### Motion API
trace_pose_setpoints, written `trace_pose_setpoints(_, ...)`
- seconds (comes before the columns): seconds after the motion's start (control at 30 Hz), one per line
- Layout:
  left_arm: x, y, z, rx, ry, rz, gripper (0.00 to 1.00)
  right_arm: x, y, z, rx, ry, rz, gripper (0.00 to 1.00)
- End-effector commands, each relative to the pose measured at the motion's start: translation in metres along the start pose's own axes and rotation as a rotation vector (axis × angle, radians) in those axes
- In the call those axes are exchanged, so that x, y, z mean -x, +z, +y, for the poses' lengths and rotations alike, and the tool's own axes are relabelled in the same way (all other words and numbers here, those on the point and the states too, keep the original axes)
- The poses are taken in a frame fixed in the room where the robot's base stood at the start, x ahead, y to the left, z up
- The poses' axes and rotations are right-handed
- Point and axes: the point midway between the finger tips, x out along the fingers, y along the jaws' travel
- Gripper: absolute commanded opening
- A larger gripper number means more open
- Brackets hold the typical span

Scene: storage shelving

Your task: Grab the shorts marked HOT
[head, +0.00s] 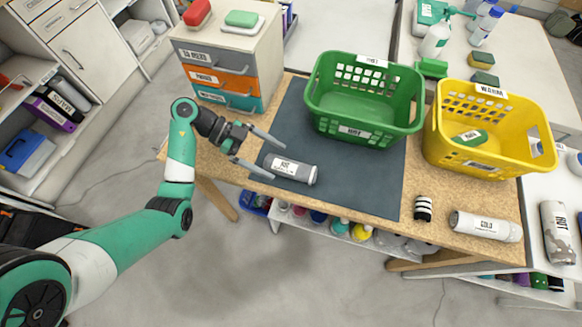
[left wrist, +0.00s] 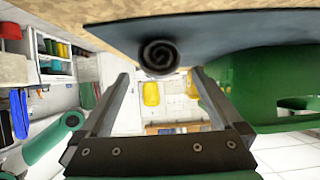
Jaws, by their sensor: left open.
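A grey rolled pair of shorts with a white label that seems to read HOT (head: 302,172) lies on the dark mat (head: 345,183) at the table's front. In the left wrist view its spiral end (left wrist: 160,57) faces the camera. My left gripper (head: 278,160) is open, its fingers pointing at the left end of the roll, one towards each side of it. In the left wrist view the gripper (left wrist: 160,75) is empty, with the roll's end framed between the fingertips. I cannot tell whether they touch the roll. My right gripper is not in view.
A green basket (head: 322,102) stands behind the roll, and a yellow basket (head: 434,145) holds items to the right. A pale roll marked COLD (head: 485,226) and a small black-and-white roll (head: 423,207) lie front right. A drawer unit (head: 222,55) stands back left.

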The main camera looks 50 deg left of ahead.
Motion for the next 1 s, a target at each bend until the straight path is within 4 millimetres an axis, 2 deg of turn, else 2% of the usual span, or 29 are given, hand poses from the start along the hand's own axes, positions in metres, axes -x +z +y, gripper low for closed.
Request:
trace_pose_setpoints(0.1, -0.021, 0.004, 0.0, -0.002, 0.004, -0.001, 1.0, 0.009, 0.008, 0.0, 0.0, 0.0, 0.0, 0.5)
trace_pose_setpoints(0.27, -0.045, 0.003, 0.0, -0.001, 0.004, 0.0, 1.0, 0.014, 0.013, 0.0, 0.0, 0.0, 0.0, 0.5)
trace_pose_setpoints(0.53, -0.048, 0.001, -0.001, 0.0, 0.0, -0.001, 1.0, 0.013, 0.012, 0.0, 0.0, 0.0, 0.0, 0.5)
trace_pose_setpoints(1.0, -0.048, 0.001, -0.001, 0.0, 0.0, 0.0, 0.15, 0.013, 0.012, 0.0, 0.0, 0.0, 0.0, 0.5)
